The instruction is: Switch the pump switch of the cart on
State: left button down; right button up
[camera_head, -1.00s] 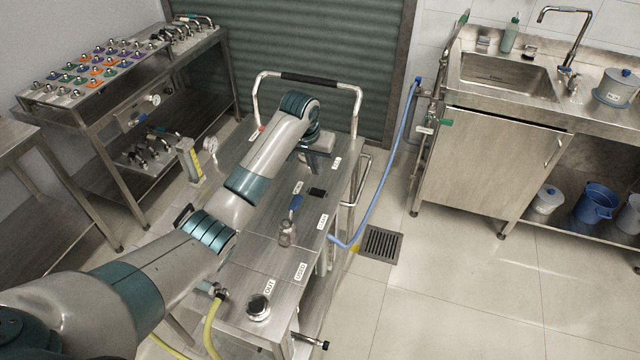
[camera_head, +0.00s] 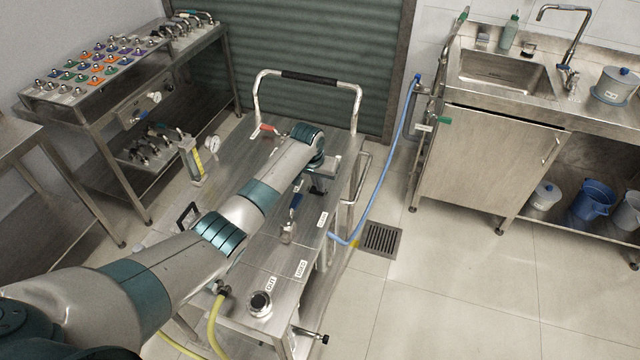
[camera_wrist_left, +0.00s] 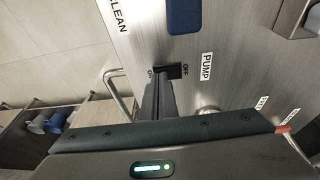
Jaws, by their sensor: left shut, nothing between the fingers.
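The steel cart (camera_head: 262,268) stands in the middle of the head view. Its pump switch (camera_wrist_left: 175,70) is a small black rocker in the wrist view, with ON lettered at its left, OFF at its right and a PUMP label (camera_wrist_left: 207,68) beyond. My left gripper (camera_head: 317,188) points down over the cart's right part and hides the switch in the head view. In the wrist view its shut, empty fingertips (camera_wrist_left: 158,86) are right at the switch, on its ON side. I cannot tell whether they touch it or which way the rocker is tipped. My right gripper is out of view.
A blue valve lever (camera_head: 297,201) sits on the cart top near my gripper. The push handle (camera_head: 308,78) rises at the cart's far end. A gauge (camera_head: 212,144) stands at its left. A blue hose (camera_head: 385,180) hangs at the right, above clear floor.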

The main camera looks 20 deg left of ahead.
pick_arm(q)
jog(key=shift+w+f+b, duration=0.2)
jog(key=shift+f+b, duration=0.05)
jog(key=shift+b, duration=0.2)
jog(key=shift+s, duration=0.1)
jog(key=shift+s+r, duration=0.2)
jog(key=shift+r, duration=0.1)
jog(key=shift+w+f, duration=0.15)
jog(key=shift+w, duration=0.05)
jog(key=shift+a, duration=0.2)
jog(key=shift+a+r+p, duration=0.2)
jog(key=shift+a+p, duration=0.1)
jog(key=shift+p, duration=0.05)
jog(key=shift+a, duration=0.25)
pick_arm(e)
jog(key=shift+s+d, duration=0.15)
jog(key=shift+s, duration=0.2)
